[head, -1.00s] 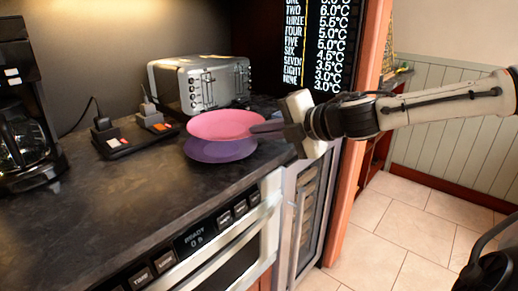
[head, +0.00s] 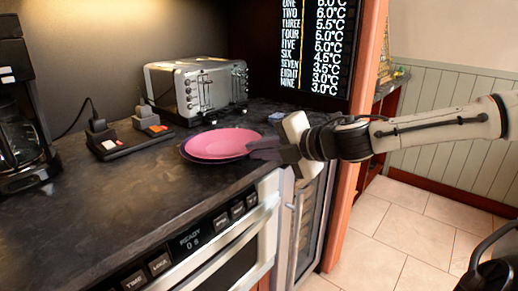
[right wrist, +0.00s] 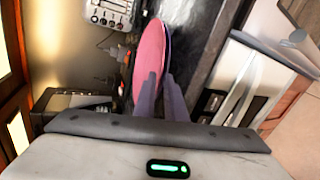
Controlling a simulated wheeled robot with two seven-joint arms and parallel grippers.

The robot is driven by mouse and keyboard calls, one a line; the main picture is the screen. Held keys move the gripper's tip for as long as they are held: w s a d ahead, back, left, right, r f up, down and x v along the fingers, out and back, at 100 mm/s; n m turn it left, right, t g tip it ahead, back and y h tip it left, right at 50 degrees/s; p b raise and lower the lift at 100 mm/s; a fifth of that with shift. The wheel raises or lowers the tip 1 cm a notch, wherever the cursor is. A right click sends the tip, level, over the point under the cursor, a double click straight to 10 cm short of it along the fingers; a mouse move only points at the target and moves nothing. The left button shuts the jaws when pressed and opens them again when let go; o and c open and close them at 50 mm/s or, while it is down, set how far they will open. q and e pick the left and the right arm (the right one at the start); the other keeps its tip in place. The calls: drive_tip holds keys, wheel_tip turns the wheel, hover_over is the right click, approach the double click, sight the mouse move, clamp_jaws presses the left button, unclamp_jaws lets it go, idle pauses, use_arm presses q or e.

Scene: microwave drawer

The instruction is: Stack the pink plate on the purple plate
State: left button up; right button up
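The pink plate (head: 222,143) lies on the purple plate (head: 186,155) on the dark counter; the purple rim shows around its left and front edges. The pink plate also shows nearly edge-on in the right wrist view (right wrist: 148,55). My right gripper (head: 257,148) is at the plates' right edge, its fingers spread apart. In the right wrist view the fingers (right wrist: 160,82) show a gap between their tips, with one finger overlapping the pink plate's near edge. Whether a finger still touches the plate is hard to tell. My left gripper is not in view.
A silver toaster (head: 197,88) stands behind the plates. A coffee maker (head: 22,120) is at the left, with a black power strip and plugs (head: 125,140) beside it. The counter's front left (head: 90,215) is clear. A microwave drawer (head: 225,250) is below.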

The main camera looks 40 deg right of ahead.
drive_tip(key=shift+o, duration=0.9)
drive_tip(key=r+v, duration=0.1)
drive_tip(key=v, duration=1.1)
drive_tip(key=shift+a+r, duration=0.1)
drive_tip(key=shift+s, duration=0.1)
